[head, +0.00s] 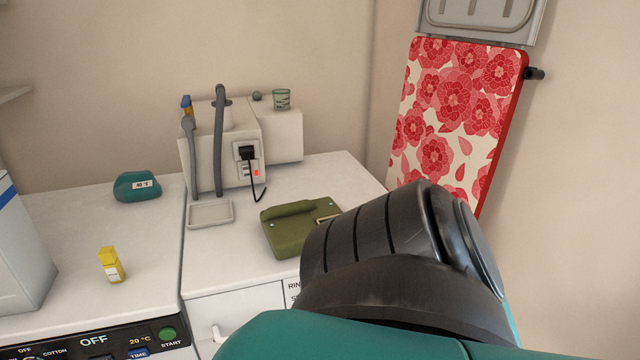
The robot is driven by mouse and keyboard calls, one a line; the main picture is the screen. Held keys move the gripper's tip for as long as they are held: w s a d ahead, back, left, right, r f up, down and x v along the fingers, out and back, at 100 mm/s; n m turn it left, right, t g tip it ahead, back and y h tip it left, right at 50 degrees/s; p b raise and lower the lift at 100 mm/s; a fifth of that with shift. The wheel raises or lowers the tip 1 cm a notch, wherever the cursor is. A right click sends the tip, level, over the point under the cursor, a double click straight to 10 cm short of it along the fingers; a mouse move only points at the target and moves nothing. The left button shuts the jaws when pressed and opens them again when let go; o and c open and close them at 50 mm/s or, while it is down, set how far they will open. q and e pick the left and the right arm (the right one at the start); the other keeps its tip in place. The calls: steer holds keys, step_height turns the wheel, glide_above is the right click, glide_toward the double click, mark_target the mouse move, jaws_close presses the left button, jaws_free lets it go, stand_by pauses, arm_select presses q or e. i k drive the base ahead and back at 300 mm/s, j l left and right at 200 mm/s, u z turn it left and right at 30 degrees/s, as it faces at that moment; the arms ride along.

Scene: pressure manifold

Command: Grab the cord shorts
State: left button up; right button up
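A folded olive-green item (285,232), which looks like the cord shorts, lies on the white counter near the middle of the head view. It has a rolled upper edge and a pale tag or buckle at its right end. My black and teal arm covers the lower right of the view and hides the item's right lower side. I cannot tell if the arm touches it. Neither gripper's fingers are in view.
A white machine (215,150) with hoses and a black plug stands behind, beside a shallow grey tray (211,214). A teal device (137,186) and a yellow bottle (111,265) stand left. A floral ironing board (450,110) leans right.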

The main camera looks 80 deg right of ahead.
mark_target(286, 227)
steer(key=z, duration=2.35)
steer(key=i+l, duration=0.1)
steer(key=l, duration=0.3)
steer(key=i+l+u, duration=0.15)
steer(key=l, duration=0.6)
steer(key=i+u, duration=0.05)
